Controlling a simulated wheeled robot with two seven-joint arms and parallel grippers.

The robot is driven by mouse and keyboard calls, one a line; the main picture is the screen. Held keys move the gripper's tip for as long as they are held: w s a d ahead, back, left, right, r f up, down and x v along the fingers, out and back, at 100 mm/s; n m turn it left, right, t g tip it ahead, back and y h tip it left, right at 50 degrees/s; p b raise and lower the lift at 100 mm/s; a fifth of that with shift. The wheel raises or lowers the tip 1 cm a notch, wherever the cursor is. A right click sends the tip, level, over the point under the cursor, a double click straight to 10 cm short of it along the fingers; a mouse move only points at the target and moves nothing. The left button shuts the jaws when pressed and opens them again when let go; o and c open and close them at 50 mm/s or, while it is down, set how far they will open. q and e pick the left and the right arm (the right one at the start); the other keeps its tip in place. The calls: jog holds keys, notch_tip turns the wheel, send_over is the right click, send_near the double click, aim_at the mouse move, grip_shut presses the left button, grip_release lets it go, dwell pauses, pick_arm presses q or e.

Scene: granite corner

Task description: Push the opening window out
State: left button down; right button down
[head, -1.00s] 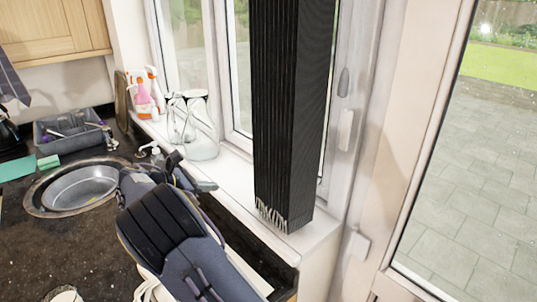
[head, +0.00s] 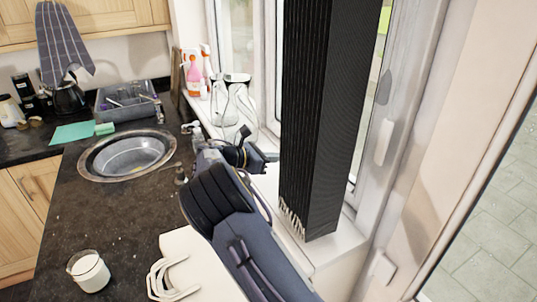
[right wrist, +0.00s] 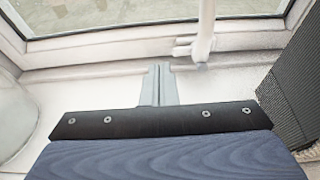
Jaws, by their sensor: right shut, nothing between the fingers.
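The window (head: 272,60) has a white frame and stands behind the sill, partly hidden by a tall black pleated column (head: 318,120). In the right wrist view its glass (right wrist: 110,14) spans the top, with a white lower frame bar (right wrist: 110,50) below. A white handle or stay (right wrist: 204,35) hangs down near the middle. My right gripper (head: 268,158) is over the sill, left of the column's lower part. In the wrist view its fingers (right wrist: 159,72) are shut and empty, pointing at the frame, just below and left of the handle. Contact cannot be told. My left gripper is not in view.
Upturned glass vessels (head: 238,105) and spray bottles (head: 194,75) stand on the sill (head: 325,250). A round sink (head: 128,155), a grey dish rack (head: 125,105) and a white candle or cup (head: 90,270) are on the dark worktop (head: 105,215).

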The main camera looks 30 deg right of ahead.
jog(key=x, duration=0.2)
jog(key=p+x, duration=0.1)
jog(key=x, duration=0.2)
jog(key=r+p+x, duration=0.1)
jog(key=x, duration=0.2)
jog(key=shift+d, duration=0.25)
